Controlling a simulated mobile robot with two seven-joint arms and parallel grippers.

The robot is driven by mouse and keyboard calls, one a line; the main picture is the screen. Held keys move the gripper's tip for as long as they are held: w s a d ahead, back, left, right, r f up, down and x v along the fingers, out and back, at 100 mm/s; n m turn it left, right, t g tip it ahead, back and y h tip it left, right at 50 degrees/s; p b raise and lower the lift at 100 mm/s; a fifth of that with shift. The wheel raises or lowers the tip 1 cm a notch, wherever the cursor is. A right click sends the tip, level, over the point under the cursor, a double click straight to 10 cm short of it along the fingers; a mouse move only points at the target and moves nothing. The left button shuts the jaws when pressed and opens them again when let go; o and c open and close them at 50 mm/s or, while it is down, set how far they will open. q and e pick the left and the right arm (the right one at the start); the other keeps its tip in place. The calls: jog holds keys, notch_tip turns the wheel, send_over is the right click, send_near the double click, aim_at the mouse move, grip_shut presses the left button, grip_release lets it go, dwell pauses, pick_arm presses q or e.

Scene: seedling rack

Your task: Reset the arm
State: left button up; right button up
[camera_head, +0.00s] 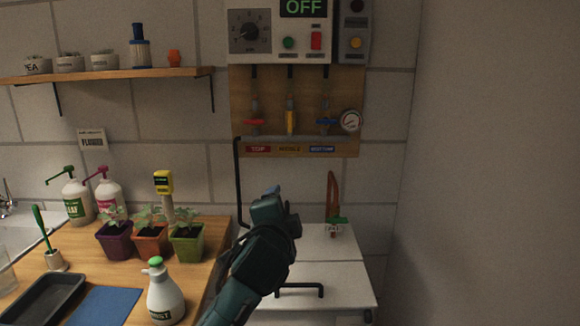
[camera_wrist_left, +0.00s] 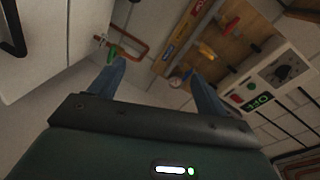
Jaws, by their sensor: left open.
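My left arm comes up from the bottom of the head view. Its left gripper (camera_head: 275,202) is in front of the white cabinet (camera_head: 330,262) and below the valve board (camera_head: 295,90); its fingers are mostly hidden there. In the left wrist view the gripper (camera_wrist_left: 158,74) has two blue fingers spread apart with nothing between them. Beyond them that tilted view shows the valve board (camera_wrist_left: 222,50) and the control box with its OFF display (camera_wrist_left: 262,100). My right gripper is in neither view.
Potted seedlings (camera_head: 150,243), a spray bottle (camera_head: 165,296), pump bottles (camera_head: 77,198) and a dark tray (camera_head: 42,300) stand on the wooden counter (camera_head: 88,268) at left. A black handle (camera_head: 300,286) is on the cabinet. A shelf (camera_head: 105,75) hangs above. The right side is bare wall.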

pick_arm(q)
jog(key=s+a+f+n+g+h+p, duration=0.1)
jog(key=s+f+n, duration=0.15)
jog(key=f, duration=0.45)
jog(key=s+a+f+n+g+h+p, duration=0.1)
jog(key=s+a+f+g, duration=0.15)
jog(key=f, duration=0.45)
jog(key=s+a+f+n+p, duration=0.1)
jog(key=s+a+f+n, duration=0.2)
jog(key=s+f, duration=0.2)
jog(key=s+a+f+n+g, duration=0.1)
jog(key=s+a+f+n, duration=0.2)
jog(key=s, duration=0.9)
jog(key=s+a+f+n+g+p, duration=0.1)
jog(key=s+a+f+n, duration=0.2)
jog(key=s+f, duration=0.5)
jog(key=shift+s+p, duration=0.3)
jog(key=shift+s, duration=0.05)
